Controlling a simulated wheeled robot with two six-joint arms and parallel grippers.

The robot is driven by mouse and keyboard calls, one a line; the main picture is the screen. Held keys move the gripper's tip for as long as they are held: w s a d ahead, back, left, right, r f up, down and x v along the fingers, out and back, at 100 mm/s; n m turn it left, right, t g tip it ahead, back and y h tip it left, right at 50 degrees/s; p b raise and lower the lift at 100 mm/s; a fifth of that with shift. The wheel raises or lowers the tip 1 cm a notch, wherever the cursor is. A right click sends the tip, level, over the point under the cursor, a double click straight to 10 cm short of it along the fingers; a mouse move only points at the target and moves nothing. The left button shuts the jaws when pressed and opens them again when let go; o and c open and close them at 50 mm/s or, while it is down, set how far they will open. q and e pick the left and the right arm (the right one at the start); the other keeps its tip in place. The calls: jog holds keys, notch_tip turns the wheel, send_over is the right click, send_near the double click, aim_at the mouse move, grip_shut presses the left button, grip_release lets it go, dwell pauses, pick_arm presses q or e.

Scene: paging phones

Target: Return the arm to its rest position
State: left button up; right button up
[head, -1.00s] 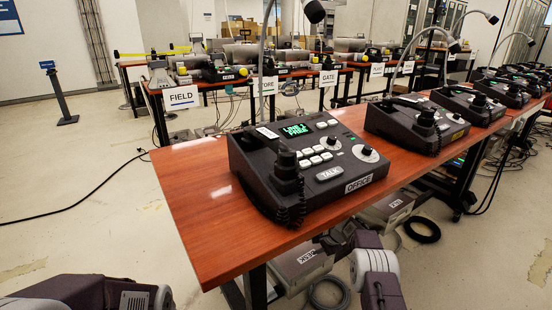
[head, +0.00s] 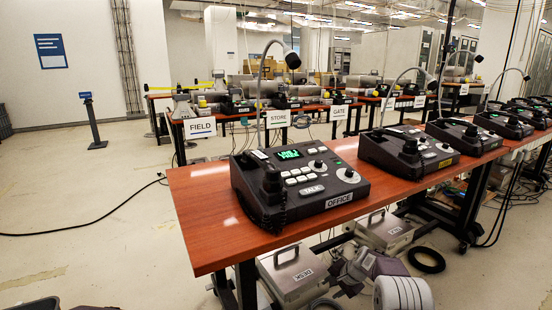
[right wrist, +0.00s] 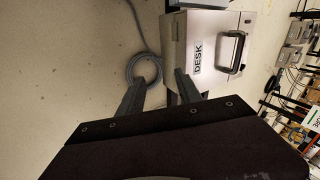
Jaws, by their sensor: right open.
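My right gripper (head: 343,277) is low at the bottom of the head view, beside the table's front edge and below the tabletop. In the right wrist view its two fingers (right wrist: 160,78) stand apart with nothing between them. A grey metal case labelled DESK (right wrist: 208,50) lies beyond the fingertips in that view. The OFFICE paging phone (head: 300,180) sits on the red-brown table (head: 200,215), its handset on its left side and its screen lit green. My left gripper does not show; only dark edges of my body show at bottom left.
More paging phones (head: 408,150) stand to the right along the table. Metal cases (head: 385,232) and cables lie on the floor below. Rear tables carry signs such as FIELD (head: 200,127) and STORE (head: 278,118). The floor at left is mostly clear apart from a cable.

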jog(key=s+a+r+n+g+h+p, duration=0.1)
jog(key=s+r+n, duration=0.25)
jog(key=s, duration=0.85)
jog(key=s+r+n+g+h+p, duration=0.1)
jog(key=s+r+n+g+p, duration=0.3)
jog(key=s, duration=0.9)
jog(key=s+a+r+n+t+h+b, duration=0.1)
jog(key=s+r+n, duration=0.3)
jog(key=s, duration=0.8)
notch_tip(320, 180, up, 38)
jog(key=m+p, duration=0.1)
jog(key=p, duration=3.6)
jog(key=shift+w+m, duration=0.25)
jog(key=shift+m, duration=0.1)
